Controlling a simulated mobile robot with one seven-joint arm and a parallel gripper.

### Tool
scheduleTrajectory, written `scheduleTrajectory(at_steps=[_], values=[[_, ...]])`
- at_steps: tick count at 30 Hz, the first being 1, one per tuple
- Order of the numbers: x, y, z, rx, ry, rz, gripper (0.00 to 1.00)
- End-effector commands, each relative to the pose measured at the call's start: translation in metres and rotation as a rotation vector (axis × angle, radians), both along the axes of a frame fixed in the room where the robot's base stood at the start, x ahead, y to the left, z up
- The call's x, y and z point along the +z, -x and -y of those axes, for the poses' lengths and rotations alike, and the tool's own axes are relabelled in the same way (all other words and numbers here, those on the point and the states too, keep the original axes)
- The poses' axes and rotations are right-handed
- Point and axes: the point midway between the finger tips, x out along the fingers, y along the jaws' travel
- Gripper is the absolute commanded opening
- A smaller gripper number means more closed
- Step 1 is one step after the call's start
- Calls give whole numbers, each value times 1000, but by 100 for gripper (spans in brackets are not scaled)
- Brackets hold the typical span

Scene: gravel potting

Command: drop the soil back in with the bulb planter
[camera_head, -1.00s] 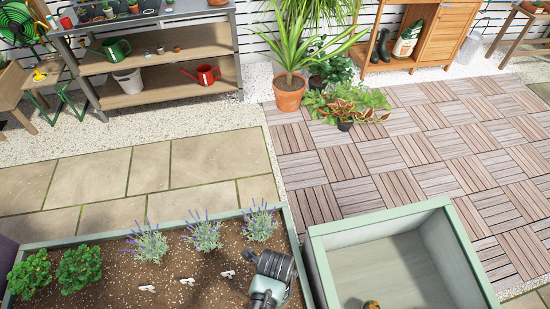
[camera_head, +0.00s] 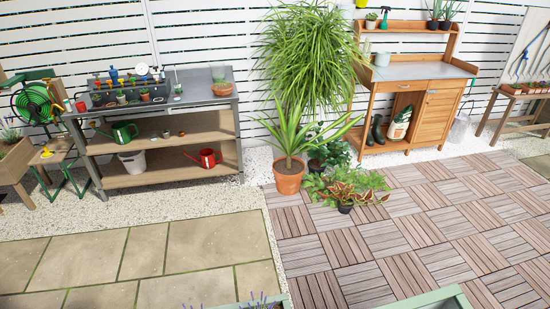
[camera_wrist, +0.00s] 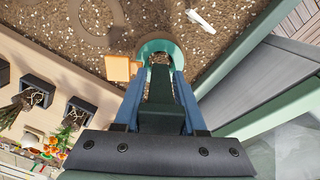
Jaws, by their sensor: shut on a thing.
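In the wrist view my gripper (camera_wrist: 159,72) is shut on the bulb planter, whose teal round rim (camera_wrist: 177,50) shows just past the fingertips. I cannot tell how much soil is inside the planter, and its lower part is hidden. Beyond it lies the speckled brown soil of the planting bed (camera_wrist: 230,42). A round ring-like mark (camera_wrist: 92,22) shows in the soil to the left of the planter. An orange-tan block (camera_wrist: 119,68) is just left of the rim. The head view does not show my gripper or the planter.
A white marker (camera_wrist: 200,21) lies on the soil. Black pots (camera_wrist: 37,92) with plants stand at the left of the wrist view. The head view shows a grey-topped potting bench (camera_head: 200,92), a terracotta pot (camera_head: 289,180) and a green-edged box corner (camera_head: 440,297). The paving is clear.

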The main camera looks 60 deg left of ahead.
Motion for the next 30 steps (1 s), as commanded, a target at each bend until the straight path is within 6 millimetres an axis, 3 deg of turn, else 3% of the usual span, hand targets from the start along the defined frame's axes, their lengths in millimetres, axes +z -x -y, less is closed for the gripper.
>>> scheduleTrajectory(at_steps=[12, 30], values=[[74, -1, -1, -1, -4, 5, 0], [126, 0, 0, -1, -1, 1, 0]])
